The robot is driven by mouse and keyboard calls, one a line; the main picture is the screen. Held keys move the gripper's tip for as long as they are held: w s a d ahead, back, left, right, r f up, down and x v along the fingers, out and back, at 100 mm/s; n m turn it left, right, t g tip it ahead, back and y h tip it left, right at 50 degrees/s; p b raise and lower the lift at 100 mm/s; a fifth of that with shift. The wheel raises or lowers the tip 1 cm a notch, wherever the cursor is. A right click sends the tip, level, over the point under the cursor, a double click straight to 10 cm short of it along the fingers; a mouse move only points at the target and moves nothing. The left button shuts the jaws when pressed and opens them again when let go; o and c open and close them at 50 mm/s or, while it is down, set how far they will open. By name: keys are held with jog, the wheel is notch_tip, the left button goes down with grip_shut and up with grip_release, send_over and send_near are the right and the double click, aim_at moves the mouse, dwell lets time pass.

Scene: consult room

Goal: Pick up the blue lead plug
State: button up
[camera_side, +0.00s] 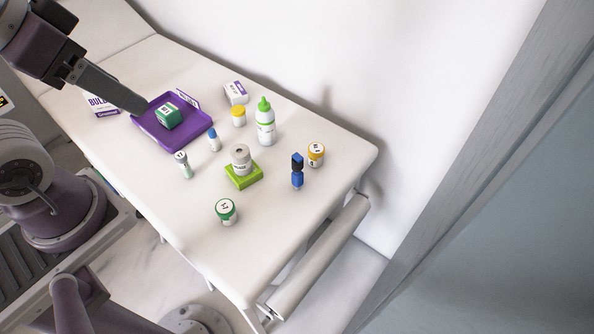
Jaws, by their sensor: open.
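The blue lead plug (297,173), a blue piece with a black upper part, appears to stand upright near the right end of the white padded table. My gripper (138,103) is at the upper left, open, over the left edge of the purple tray. It is well apart from the plug, with nothing seen between its fingers. The fingers overlap in this view, so the gap between them is hard to see.
An orange-capped jar (316,155) stands close right of the plug. A green-topped bottle (265,125), a grey-topped jar (241,157) on a lime block (243,179), and a green-lidded jar (226,212) stand nearby. The purple tray (190,142) holds a green box (168,116).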

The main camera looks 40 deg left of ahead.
jog(key=n+t, duration=0.3)
jog(key=t, duration=0.1)
send_over(293, 163)
jog(key=w, duration=0.2)
notch_tip(293, 163, down, 22)
jog(key=r, duration=0.1)
jog(key=f, duration=0.3)
jog(key=s+f+m+t, duration=0.1)
jog(key=f, duration=0.1)
jog(key=f+t, duration=0.1)
jog(key=f, duration=0.2)
jog(key=shift+s+a+f+y, duration=0.1)
jog(key=shift+s+f+y, duration=0.2)
jog(key=shift+y, duration=0.1)
jog(key=s+f+m+t, duration=0.1)
jog(key=s+f+m, duration=0.1)
jog(key=f, duration=0.1)
jog(key=shift+s+f+t+h, duration=0.15)
jog(key=shift+s+t+h, duration=0.1)
jog(key=shift+t+h, duration=0.15)
jog(key=x, duration=0.7)
jog(key=shift+d+f, duration=0.15)
jog(key=shift+d, duration=0.1)
grip_shut()
